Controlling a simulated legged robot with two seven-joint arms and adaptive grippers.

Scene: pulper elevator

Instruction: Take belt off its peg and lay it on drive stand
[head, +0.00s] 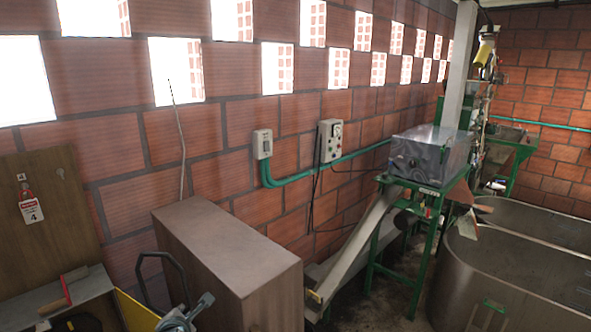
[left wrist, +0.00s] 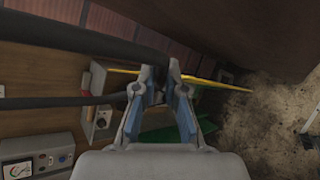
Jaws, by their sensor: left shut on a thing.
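The belt (head: 158,255) is a black loop that rises above my left gripper (head: 185,318) at the bottom of the head view, left of a tall brown cabinet. In the left wrist view two dark strands of the belt (left wrist: 60,101) run in from the left to the fingers of my left gripper (left wrist: 158,75), which is shut on it. The lower part of the loop is out of the head view. No peg shows clearly. I cannot tell for certain which thing is the drive stand. My right gripper is not in view.
The brown cabinet (head: 225,240) stands close to the right of my left gripper. A wooden board (head: 45,210) with a red tag and a grey bench (head: 60,292) are at left. A green-framed machine (head: 425,160) and steel tanks (head: 510,275) stand further right.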

